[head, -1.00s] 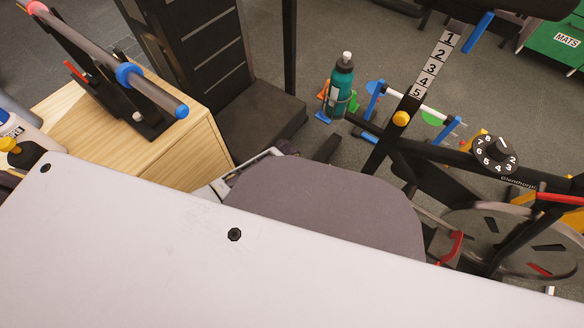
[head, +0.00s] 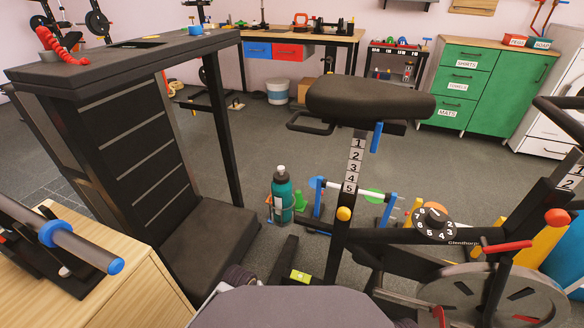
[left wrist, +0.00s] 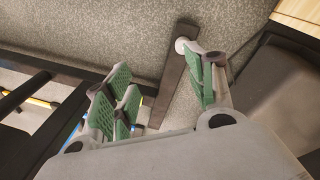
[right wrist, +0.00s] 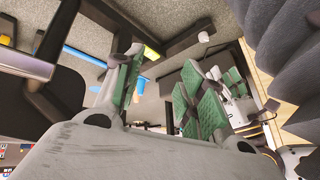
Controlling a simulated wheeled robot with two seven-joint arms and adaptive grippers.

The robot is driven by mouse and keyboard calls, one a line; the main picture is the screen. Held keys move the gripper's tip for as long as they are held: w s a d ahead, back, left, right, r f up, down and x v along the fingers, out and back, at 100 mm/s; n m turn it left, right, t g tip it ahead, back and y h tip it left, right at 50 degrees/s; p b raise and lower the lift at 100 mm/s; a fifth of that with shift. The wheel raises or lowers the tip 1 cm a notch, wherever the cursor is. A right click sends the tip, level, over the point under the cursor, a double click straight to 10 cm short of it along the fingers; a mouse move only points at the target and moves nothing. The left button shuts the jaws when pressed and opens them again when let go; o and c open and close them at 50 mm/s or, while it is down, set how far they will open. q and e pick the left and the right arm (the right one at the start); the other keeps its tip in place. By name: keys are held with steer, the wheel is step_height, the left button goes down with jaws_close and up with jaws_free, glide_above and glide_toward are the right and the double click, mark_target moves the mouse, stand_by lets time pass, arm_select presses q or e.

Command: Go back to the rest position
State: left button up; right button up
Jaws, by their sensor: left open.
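My left gripper (left wrist: 165,85) shows in the left wrist view with its green-padded fingers spread and nothing between them. Grey floor and a dark bar lie beyond the fingers. My right gripper (right wrist: 160,85) shows in the right wrist view, its green-padded fingers also apart and empty. Dark frame bars and floor show past it. Neither gripper can be made out in the head view.
An exercise bike (head: 372,100) stands close ahead to the right. A black slatted rack (head: 125,150) and a wooden box (head: 110,290) stand left. A teal bottle (head: 281,195) is beyond. Open floor lies before the green cabinet (head: 468,85) and workbench (head: 340,38).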

arm_select(q)
steer(key=s+a+r+m, duration=0.1)
steer(key=s+a+r, duration=0.2)
steer(key=r, duration=0.3)
steer(key=s+a+r+m+t+y, duration=0.1)
steer(key=s+a+r, duration=0.2)
steer(key=r, duration=0.3)
steer(key=s+a+r+m+t, duration=0.1)
steer(key=s+a+r+m, duration=0.1)
steer(key=a+r, duration=0.3)
steer(key=shift+s+a+r+p, duration=0.15)
steer(key=shift+s+r+p, duration=0.25)
steer(key=shift+s+r, duration=0.45)
arm_select(e)
steer(key=s+d+r+g+h, duration=0.1)
steer(key=d+r+g+h, duration=0.1)
steer(key=d+r, duration=0.5)
steer(key=shift+d+r+h, duration=0.2)
steer(key=shift+h, duration=0.4)
arm_select(q)
steer(key=shift+w+f+p, duration=0.3)
steer(key=shift+w+p, duration=0.1)
steer(key=shift+p, duration=0.65)
arm_select(e)
steer(key=shift+w+f, duration=0.3)
steer(key=shift+f, duration=0.05)
